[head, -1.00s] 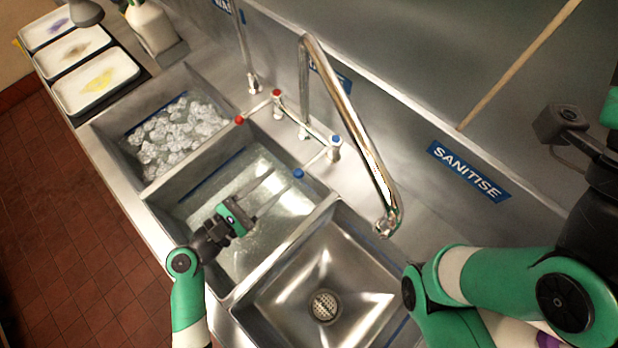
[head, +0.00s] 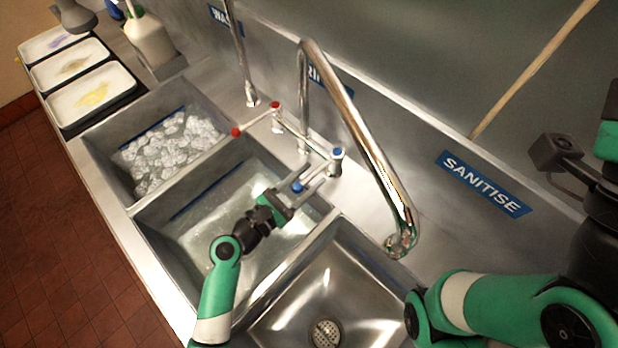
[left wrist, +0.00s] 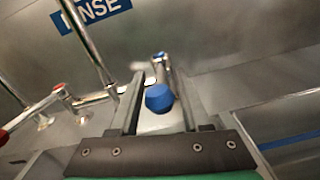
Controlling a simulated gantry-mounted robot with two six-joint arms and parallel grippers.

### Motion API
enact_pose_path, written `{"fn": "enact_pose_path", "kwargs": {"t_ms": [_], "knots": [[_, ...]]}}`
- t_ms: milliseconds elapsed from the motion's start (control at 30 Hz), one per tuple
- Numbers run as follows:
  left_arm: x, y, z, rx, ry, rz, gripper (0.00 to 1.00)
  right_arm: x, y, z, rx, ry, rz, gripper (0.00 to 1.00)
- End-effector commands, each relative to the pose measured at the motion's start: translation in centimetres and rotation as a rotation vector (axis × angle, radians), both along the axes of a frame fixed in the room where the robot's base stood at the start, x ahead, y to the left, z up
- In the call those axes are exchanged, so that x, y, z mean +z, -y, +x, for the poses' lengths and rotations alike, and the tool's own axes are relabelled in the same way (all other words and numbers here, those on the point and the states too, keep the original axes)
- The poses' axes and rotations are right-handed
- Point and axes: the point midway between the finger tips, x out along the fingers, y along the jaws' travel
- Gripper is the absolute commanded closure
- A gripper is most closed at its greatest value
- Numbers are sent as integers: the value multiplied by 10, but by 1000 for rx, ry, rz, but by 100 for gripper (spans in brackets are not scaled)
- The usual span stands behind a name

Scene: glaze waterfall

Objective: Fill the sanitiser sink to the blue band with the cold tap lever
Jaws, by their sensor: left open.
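My left gripper (head: 302,176) is open at the cold tap lever, over the middle sink. The lever's blue knob (head: 296,187) lies between its fingers; in the left wrist view the knob (left wrist: 159,98) shows between the two fingers, with gaps on both sides. The lever runs back to the blue-topped cold valve (head: 337,154). The sanitiser sink (head: 295,312) at the right has a bare bottom and visible drain; no water shows in it. The spout's end (head: 402,243) hangs over its back edge. A blue strip (left wrist: 290,140) shows at right in the left wrist view.
The middle sink (head: 205,240) holds water; the left sink (head: 165,150) holds suds. The red hot lever (head: 236,132) is left of the cold one. My right arm crosses the right side; its gripper is unclear. Trays (head: 90,98) stand at far left.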

Motion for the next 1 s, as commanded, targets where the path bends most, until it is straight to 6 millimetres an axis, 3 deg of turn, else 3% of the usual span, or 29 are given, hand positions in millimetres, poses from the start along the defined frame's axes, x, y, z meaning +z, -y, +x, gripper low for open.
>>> {"fn": "enact_pose_path", "kwargs": {"t_ms": [267, 533, 567, 1000], "knots": [[1, 3, 3, 0, 1, 1, 53, -1, 0, 0, 0, 0, 0, 50], [1, 3, 3, 0, 1, 1, 98, -1, 0, 0, 0, 0, 0, 50], [1, 3, 3, 0, 1, 1, 100, -1, 0, 0, 0, 0, 0, 50], [0, 2, 3, 1, 1, 1, 100, -1, 0, 0, 0, 0, 0, 50]]}}
